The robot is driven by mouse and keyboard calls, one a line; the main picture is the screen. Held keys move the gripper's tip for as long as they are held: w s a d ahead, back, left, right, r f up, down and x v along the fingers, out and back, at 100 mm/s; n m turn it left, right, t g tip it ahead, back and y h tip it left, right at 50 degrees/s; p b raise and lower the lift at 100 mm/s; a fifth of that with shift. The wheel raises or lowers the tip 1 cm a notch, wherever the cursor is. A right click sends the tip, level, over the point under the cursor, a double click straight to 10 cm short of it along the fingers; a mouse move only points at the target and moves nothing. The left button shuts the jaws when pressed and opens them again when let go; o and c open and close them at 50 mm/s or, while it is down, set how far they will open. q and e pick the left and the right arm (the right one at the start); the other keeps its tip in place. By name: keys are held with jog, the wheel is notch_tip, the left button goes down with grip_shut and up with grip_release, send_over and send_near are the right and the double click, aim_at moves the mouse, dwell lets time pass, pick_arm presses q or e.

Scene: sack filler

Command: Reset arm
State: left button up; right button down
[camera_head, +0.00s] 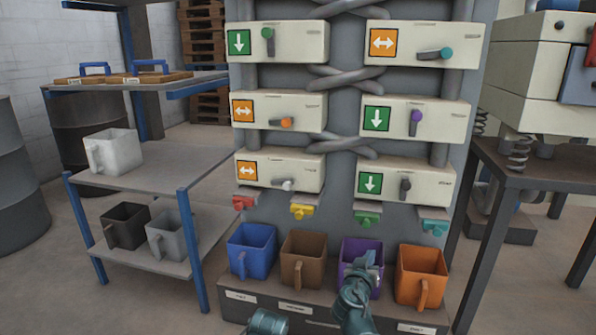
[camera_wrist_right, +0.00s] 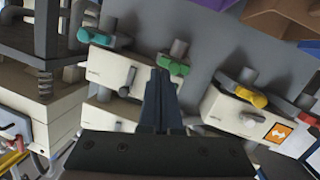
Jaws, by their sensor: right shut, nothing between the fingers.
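My right gripper (camera_head: 366,259) is in front of the purple bin (camera_head: 348,250) in the head view and hides part of it; I cannot tell whether they touch. In the right wrist view its dark fingers (camera_wrist_right: 160,100) are together and empty, pointing toward the green spout (camera_wrist_right: 174,65). My left gripper is not in view; a teal piece at the bottom edge of the head view looks like part of my own arm.
The filler's panels carry levers and arrow signs, above red, yellow, green and teal spouts. Blue (camera_head: 251,251), brown (camera_head: 303,260) and orange (camera_head: 421,277) bins stand on the base. A shelf cart (camera_head: 180,178) stands left, a dark table (camera_head: 540,167) right.

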jog(key=s+a+f+n+g+y+p, duration=0.25)
jog(key=s+a+g+p, duration=0.45)
jog(key=s, duration=0.6)
jog(key=s+a+f+n+g+y+p, duration=0.2)
jog(key=s+a+n+g+y+p, duration=0.25)
jog(key=s+a+g, duration=0.5)
pick_arm(q)
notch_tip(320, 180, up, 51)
jog(key=p, duration=3.7)
pick_arm(e)
notch_tip(320, 180, up, 37)
jog(key=s+t, duration=0.2)
jog(key=shift+s+m+h, duration=0.15)
jog(key=shift+m+h, duration=0.25)
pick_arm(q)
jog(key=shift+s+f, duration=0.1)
pick_arm(e)
jog(key=shift+a, duration=0.1)
